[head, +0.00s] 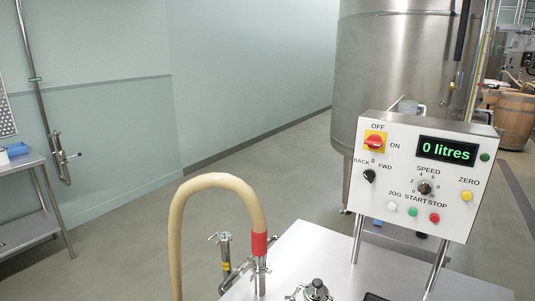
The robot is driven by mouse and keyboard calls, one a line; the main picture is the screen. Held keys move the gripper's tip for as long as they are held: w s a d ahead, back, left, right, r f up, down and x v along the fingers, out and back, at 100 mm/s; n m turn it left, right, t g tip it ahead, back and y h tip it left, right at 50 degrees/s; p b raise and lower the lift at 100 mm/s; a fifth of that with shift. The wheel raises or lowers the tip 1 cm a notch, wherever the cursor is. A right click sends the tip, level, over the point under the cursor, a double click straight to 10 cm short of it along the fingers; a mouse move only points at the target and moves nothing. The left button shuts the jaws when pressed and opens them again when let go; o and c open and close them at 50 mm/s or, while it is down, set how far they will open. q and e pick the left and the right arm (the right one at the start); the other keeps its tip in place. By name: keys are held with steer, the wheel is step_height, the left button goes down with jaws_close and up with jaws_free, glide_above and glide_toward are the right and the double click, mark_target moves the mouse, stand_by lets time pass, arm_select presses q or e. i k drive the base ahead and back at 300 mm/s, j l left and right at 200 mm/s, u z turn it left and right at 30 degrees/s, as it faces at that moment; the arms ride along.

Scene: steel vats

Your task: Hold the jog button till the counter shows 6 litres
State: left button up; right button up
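The control panel (400,225) is a white box on two steel posts at the right of the head view. Its jog button (391,207) is small and white, below the word JOG at the lower left, and nothing covers it. The counter (447,150) shows "0 litres" in green digits. The green start button (413,212) and red stop button (434,218) sit to the right of the jog button. A yellow zero button (466,196) is at the right. Neither of my grippers shows in the head view.
A red switch (374,142), a black direction knob (369,176) and a speed knob (425,188) share the panel. A beige hose (174,235) arches up left of the white worktop (310,245). A steel vat (395,70) stands behind. Open floor lies left.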

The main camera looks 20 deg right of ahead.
mark_target(392, 206)
steer(key=z, duration=1.45)
